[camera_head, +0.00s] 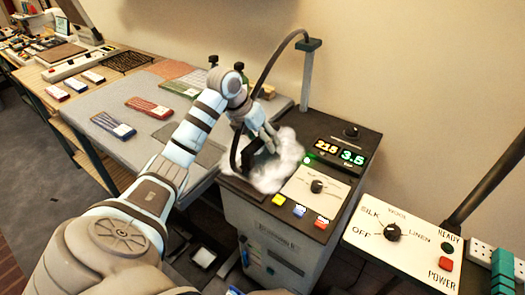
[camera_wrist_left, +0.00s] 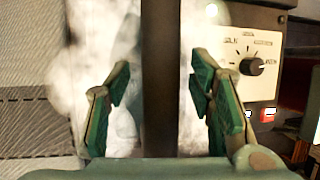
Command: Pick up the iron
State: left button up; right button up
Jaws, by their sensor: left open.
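The iron (camera_head: 235,154) is dark and sits on top of the grey steam station, partly hidden by white steam and my left gripper. My left gripper (camera_head: 265,143) is over the iron with its fingers pointing down. In the left wrist view, a dark upright bar, seemingly the iron's handle (camera_wrist_left: 161,80), runs between the two green-padded fingers of my left gripper (camera_wrist_left: 160,88). The fingers are spread, with a visible gap on each side of the bar. White steam hides the iron's lower part. My right gripper is not in view.
The station's control panel (camera_head: 318,188) has a knob, coloured buttons and a lit display (camera_head: 340,151). A post with a hose (camera_head: 308,75) rises behind the iron. A white dial panel (camera_head: 405,240) stands at right. Folded cloths (camera_head: 113,124) lie on the grey table at left.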

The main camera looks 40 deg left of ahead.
pick_arm(q)
jog(key=shift+f, duration=0.1)
grip_shut()
dwell(0.3)
